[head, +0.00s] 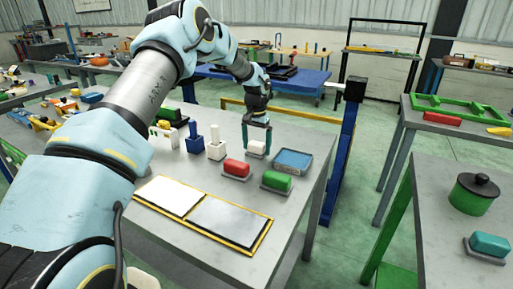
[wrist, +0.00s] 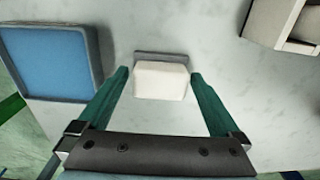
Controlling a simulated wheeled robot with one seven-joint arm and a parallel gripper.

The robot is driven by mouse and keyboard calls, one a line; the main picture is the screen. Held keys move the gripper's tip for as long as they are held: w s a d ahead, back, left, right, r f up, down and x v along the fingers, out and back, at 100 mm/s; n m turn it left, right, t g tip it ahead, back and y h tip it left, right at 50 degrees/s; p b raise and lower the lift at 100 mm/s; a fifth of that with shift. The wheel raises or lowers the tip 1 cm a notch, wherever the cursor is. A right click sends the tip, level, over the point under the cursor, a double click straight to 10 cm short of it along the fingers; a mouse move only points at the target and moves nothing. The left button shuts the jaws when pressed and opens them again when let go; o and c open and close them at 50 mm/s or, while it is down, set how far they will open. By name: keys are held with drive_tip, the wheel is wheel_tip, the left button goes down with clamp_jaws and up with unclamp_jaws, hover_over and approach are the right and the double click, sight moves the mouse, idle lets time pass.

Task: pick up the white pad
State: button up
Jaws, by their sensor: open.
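The white pad (head: 256,147) sits on a small grey base on the grey workbench, toward its back. In the wrist view the white pad (wrist: 160,81) lies centred just past and between my fingertips, with its grey base (wrist: 161,55) showing along the far side. My gripper (head: 257,138) is directly above the pad in the head view, pointing down. In the wrist view my gripper (wrist: 160,76) has its two green fingers spread wide, one on each side of the pad, with visible gaps. Nothing is held.
A red pad (head: 237,168) and a green pad (head: 277,181) stand in front. A blue tray (head: 292,161) is right of the pad. White (head: 216,147) and blue (head: 195,141) upright blocks stand to the left. A yellow-edged panel board (head: 229,221) lies near the front.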

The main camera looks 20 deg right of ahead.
drive_tip(key=shift+c, duration=0.2)
drive_tip(key=c, duration=1.4)
